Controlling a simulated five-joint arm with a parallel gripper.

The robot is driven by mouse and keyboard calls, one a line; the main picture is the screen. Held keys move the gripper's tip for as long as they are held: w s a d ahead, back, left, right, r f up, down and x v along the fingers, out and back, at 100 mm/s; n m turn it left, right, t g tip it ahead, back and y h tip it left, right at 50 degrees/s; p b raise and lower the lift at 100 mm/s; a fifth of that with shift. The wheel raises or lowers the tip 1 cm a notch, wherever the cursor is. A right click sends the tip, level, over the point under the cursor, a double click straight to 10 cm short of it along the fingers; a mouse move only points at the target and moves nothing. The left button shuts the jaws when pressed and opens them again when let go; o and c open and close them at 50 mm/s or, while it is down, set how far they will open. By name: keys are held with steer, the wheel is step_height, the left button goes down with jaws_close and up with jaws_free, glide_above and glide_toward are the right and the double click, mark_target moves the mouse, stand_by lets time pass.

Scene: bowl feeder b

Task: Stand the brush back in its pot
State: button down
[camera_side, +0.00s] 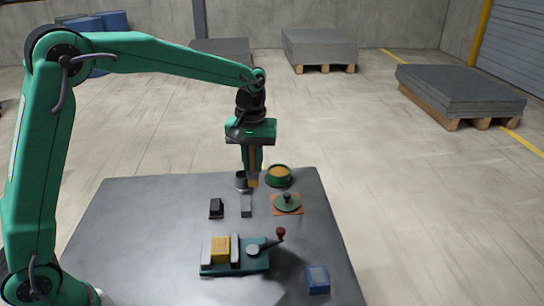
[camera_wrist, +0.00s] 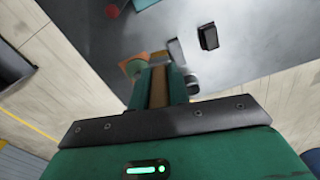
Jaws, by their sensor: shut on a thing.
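My gripper (camera_side: 252,168) points down over the back of the dark table, its green fingers shut on the brush. The brush (camera_side: 253,182) shows as a tan-brown strip hanging below the fingers; in the wrist view the brown brush (camera_wrist: 158,88) lies between them. The grey pot (camera_side: 241,178) is a small round cup just left of and partly behind the brush in the side view. In the wrist view, a grey round form that looks like the pot (camera_wrist: 191,80) shows right of the fingers. The brush appears beside the pot; how far apart they are is unclear.
A green bowl (camera_side: 278,178) with orange contents stands right of my gripper. In front are a green knobbed lid (camera_side: 288,202) on an orange mat, a grey block (camera_side: 246,206) and a black block (camera_side: 216,208). A teal fixture (camera_side: 236,264) and blue box (camera_side: 317,280) are nearer.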

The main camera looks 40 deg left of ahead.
steer(key=w+a, duration=0.1)
steer(key=w+n, duration=0.1)
steer(key=w, duration=0.1)
steer(key=w+a+f+n, duration=0.1)
steer(key=shift+w+a+f, duration=0.1)
steer(key=shift+w+a, duration=0.2)
steer(key=shift+w, duration=0.05)
steer(key=w+a+f, duration=0.4)
steer(key=a+f, duration=0.3)
steer(key=a, duration=0.3)
steer(key=shift+w+a, duration=0.25)
steer(key=shift+a, duration=0.1)
steer(key=shift+f, duration=2)
steer(key=shift+f, duration=0.1)
steer(key=c, duration=1.3)
jaws_free()
